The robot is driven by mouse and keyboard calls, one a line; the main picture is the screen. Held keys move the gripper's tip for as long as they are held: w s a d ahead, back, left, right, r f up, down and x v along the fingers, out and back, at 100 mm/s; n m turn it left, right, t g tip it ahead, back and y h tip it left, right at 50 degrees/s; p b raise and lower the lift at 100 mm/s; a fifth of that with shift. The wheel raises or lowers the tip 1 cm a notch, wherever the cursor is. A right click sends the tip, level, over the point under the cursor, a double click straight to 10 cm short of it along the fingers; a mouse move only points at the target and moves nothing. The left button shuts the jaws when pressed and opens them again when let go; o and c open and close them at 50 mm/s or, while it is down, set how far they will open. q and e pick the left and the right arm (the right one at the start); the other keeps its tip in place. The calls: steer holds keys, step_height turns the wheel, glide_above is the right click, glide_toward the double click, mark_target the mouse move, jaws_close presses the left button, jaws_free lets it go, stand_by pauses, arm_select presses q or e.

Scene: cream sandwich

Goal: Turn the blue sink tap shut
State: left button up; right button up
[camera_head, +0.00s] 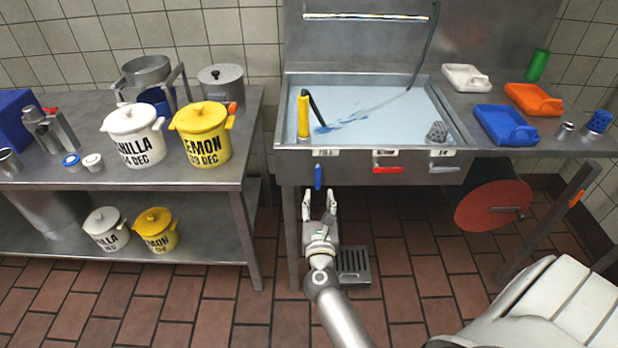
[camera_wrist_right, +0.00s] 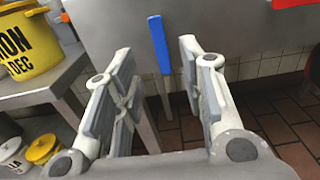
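The blue tap (camera_head: 318,176) is on the front of the steel sink, below its left corner, with its lever hanging straight down. It also shows in the right wrist view (camera_wrist_right: 159,45), upright and seen between the fingers. My right gripper (camera_head: 319,203) is open and empty, just below and in front of the blue lever, with its fingers pointing toward it. In the right wrist view my right gripper (camera_wrist_right: 157,65) has its fingers on either side of the lever's line; I see no contact. My left gripper is not in view.
The sink (camera_head: 380,79) holds water, with a yellow-handled tool (camera_head: 303,115) inside. A red tap (camera_head: 388,170) and a white tap (camera_head: 444,170) lie level to the right on the front. A steel table (camera_head: 235,172) with pots stands left. Below the sink, a red reel (camera_head: 490,205) hangs right.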

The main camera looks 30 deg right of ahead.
mark_target(318, 177)
steer(key=x, duration=0.8)
steer(key=shift+w+d, duration=0.1)
steer(key=shift+w, duration=0.2)
jaws_close()
